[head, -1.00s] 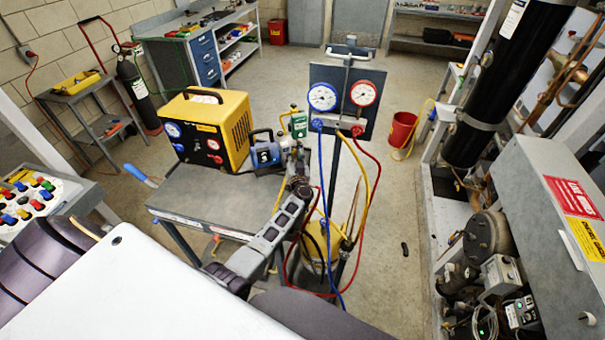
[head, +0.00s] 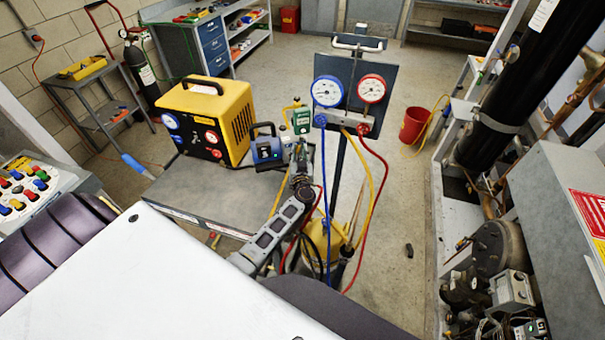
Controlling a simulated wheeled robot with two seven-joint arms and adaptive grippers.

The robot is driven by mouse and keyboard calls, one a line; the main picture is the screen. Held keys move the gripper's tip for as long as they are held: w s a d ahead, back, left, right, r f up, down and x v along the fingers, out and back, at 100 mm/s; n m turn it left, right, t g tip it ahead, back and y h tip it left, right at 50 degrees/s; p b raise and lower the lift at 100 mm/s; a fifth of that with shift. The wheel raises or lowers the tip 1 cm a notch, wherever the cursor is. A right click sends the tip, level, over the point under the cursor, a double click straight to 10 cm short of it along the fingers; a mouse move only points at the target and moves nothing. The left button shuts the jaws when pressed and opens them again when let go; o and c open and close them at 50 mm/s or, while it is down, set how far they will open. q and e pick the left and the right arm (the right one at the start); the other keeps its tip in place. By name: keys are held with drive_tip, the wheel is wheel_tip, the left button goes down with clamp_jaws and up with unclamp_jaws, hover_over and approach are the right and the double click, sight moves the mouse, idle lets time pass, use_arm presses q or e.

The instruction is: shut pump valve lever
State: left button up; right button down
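The blue pump (head: 266,150) with a dark handle stands on the right end of the grey cart top (head: 215,195). A small green-faced device (head: 301,121) and a yellow hose end sit above its right side. My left gripper (head: 299,157) reaches up from below to the fittings at the pump's right side. Its fingers are small and dark against these fittings, so I cannot tell if they are open or touching anything. I cannot make out the valve lever; it may be hidden behind the gripper. My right gripper is out of view.
A yellow recovery machine (head: 238,118) stands left of the pump. Right of the gripper is a gauge stand (head: 386,90) with blue, yellow and red hoses hanging close by. The compressor rack (head: 560,200) is at the right. The floor between holds a red bucket (head: 414,125).

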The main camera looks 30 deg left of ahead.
use_arm(q)
drive_tip(key=shift+s+d+f, duration=0.1)
drive_tip(key=shift+s+d, duration=0.05)
drive_tip(key=shift+d, duration=0.15)
drive_tip(key=v, duration=1)
drive_tip(key=shift+s, duration=0.4)
drive_tip(key=shift+d, duration=0.3)
